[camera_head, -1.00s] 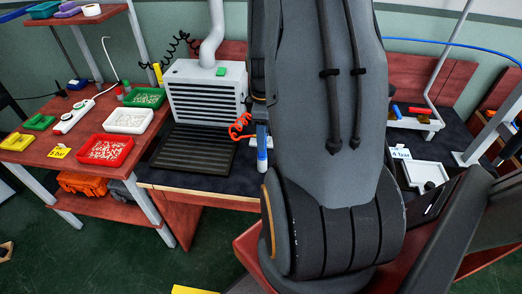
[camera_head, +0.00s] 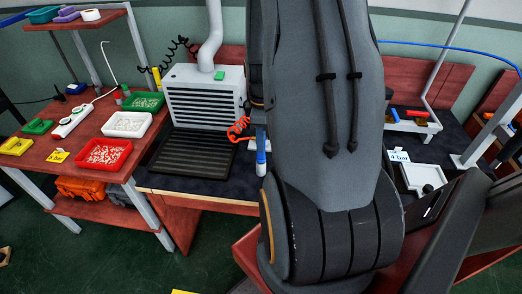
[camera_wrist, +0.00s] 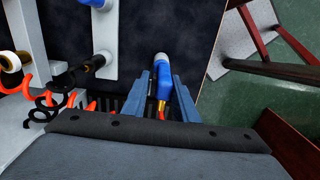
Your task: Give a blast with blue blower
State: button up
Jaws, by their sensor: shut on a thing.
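The blue blower (camera_wrist: 164,82) is blue with a white end, and an orange-red part shows at its lower end in the wrist view. My gripper (camera_wrist: 165,80) has its two blue-grey fingers on either side of the blower and is shut on it. In the head view a blue-and-white blower (camera_head: 261,152) shows beside my arm, above the dark bench top, with a red coiled hose (camera_head: 239,128) near it. My arm hides most of the gripper in the head view.
A grey slatted unit (camera_head: 205,98) stands behind a black ribbed tray (camera_head: 192,155). A red table (camera_head: 75,145) with several bins is at left.

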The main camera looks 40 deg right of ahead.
jog(key=shift+r+p, duration=3.1)
jog(key=shift+r, duration=0.8)
